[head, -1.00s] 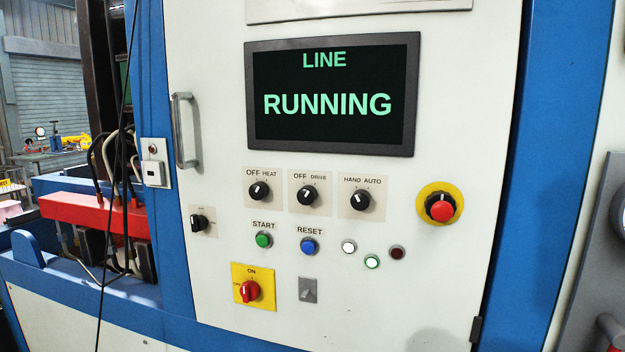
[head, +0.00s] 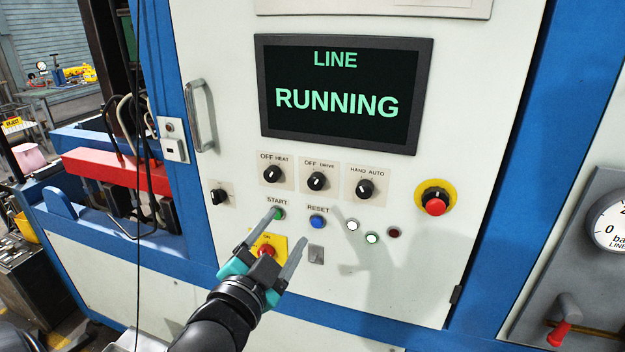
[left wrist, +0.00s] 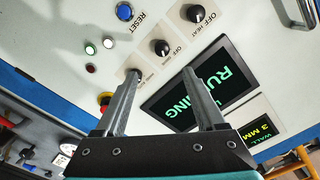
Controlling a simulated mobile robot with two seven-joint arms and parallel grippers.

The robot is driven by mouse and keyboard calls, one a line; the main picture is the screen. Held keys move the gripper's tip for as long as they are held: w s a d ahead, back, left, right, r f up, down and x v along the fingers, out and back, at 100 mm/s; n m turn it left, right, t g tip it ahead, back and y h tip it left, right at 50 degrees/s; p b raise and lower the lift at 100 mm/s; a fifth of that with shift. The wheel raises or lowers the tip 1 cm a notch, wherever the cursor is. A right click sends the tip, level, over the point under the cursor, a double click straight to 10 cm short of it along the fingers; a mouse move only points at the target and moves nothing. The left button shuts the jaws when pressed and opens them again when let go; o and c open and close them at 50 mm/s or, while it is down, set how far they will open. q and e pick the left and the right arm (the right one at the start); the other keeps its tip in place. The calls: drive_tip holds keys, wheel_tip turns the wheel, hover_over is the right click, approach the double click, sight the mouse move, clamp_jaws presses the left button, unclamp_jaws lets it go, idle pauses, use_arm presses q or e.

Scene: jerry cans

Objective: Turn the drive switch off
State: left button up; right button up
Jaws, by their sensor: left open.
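The drive switch (head: 316,181) is a black knob on a pale plate, the middle one of three under the screen. It also shows in the left wrist view (left wrist: 160,47), just beyond the gap between my fingers; its exact pointer setting is too small to read. My left gripper (head: 289,227) is open and empty, below and left of the drive switch and apart from it. Its fingers (left wrist: 161,73) point at the panel. The screen (head: 338,95) reads LINE RUNNING. My right gripper is not in view.
The heat knob (head: 272,174) and the hand/auto knob (head: 365,188) flank the drive switch. Start (head: 278,213) and reset (head: 317,221) buttons sit below. My gripper partly covers the red rotary switch (head: 267,250). A red emergency stop (head: 435,206) and door handle (head: 200,115) stick out.

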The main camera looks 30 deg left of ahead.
use_arm(q)
drive_tip(key=b, duration=0.3)
approach(315, 185)
drive_tip(key=x, duration=0.9)
clamp_jaws()
idle(0.7)
